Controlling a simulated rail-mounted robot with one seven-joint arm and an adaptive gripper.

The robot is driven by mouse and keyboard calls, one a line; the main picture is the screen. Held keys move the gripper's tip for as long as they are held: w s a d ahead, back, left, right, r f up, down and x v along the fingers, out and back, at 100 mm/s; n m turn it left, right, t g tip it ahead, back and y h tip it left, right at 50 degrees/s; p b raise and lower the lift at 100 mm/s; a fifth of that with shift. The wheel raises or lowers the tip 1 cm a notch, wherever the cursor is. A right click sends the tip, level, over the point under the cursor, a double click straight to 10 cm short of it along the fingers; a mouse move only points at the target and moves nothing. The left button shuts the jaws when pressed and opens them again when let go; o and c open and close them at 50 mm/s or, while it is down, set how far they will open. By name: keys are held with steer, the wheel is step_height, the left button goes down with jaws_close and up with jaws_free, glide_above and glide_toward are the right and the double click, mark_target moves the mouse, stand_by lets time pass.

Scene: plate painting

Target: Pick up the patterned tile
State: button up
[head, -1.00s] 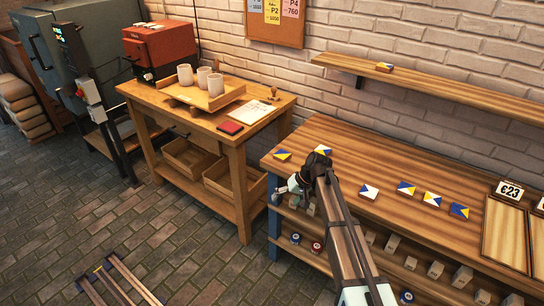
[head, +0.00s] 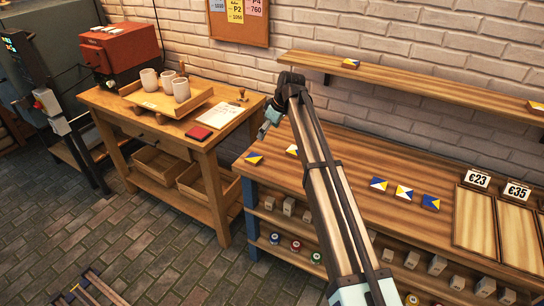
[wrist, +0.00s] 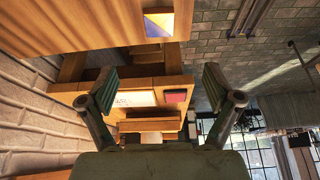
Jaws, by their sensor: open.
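Several patterned tiles, blue, yellow and white, lie on the long wooden bench (head: 334,159). One tile (head: 253,159) is at its left end. Another tile (head: 292,150) is partly hidden by my arm. Three more, a white-blue-yellow tile (head: 378,184), a middle tile (head: 404,193) and a mostly blue tile (head: 431,202), lie to the right. My gripper (head: 265,129) is raised near the bench's left end. In the wrist view my gripper (wrist: 162,88) is open, with nothing between its fingers. A blue-and-yellow tile (wrist: 159,24) shows beyond the fingertips, near the bench edge.
A wall shelf (head: 430,80) holds a tile (head: 351,63) and another at the right. Framed trays with a price card (head: 477,179) are on the bench's right. A side table (head: 180,126) bears cups and a red pad (head: 198,133). Cubes and paint jars fill the under-shelf.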

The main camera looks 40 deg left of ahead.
steer(key=p, duration=0.3)
glide_above(254, 157)
steer(key=d, duration=0.3)
step_height(254, 157, down, 11)
steer(key=shift+s+a, duration=0.1)
steer(key=p+x, duration=0.1)
steer(key=x, duration=0.1)
steer(key=p+x, duration=0.1)
steer(key=x, duration=0.1)
steer(key=shift+a, duration=0.25)
steer(key=shift+a+f, duration=0.15)
steer(key=shift+f, duration=0.3)
steer(key=c, duration=1.3)
